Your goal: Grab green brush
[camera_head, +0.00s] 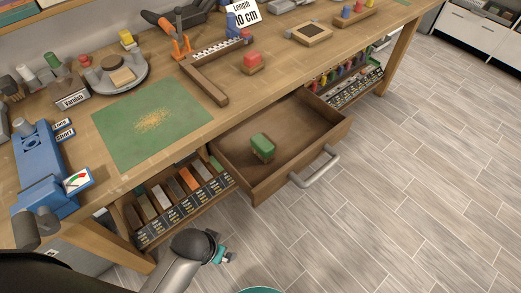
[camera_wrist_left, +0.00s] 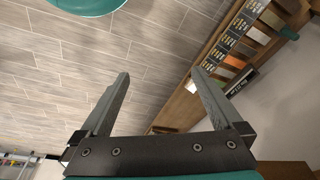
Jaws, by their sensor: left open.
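The green brush (camera_head: 262,147), a small block with a green top and a brownish lower part, lies in the open wooden drawer (camera_head: 252,186). My left gripper (camera_head: 222,254) is low in the head view, in front of the workbench and below and left of the drawer, well apart from the brush. In the left wrist view the left gripper (camera_wrist_left: 160,74) has its two fingers spread with nothing between them. The brush does not show in the left wrist view. My right gripper is not in view.
A drawer handle (camera_head: 315,167) juts out over the floor. A rack of coloured blocks (camera_head: 181,192) sits under the bench, left of the drawer. A red-topped block (camera_head: 253,61), a green mat (camera_head: 150,122) and a blue vise (camera_head: 42,165) stand on the bench. The floor at right is clear.

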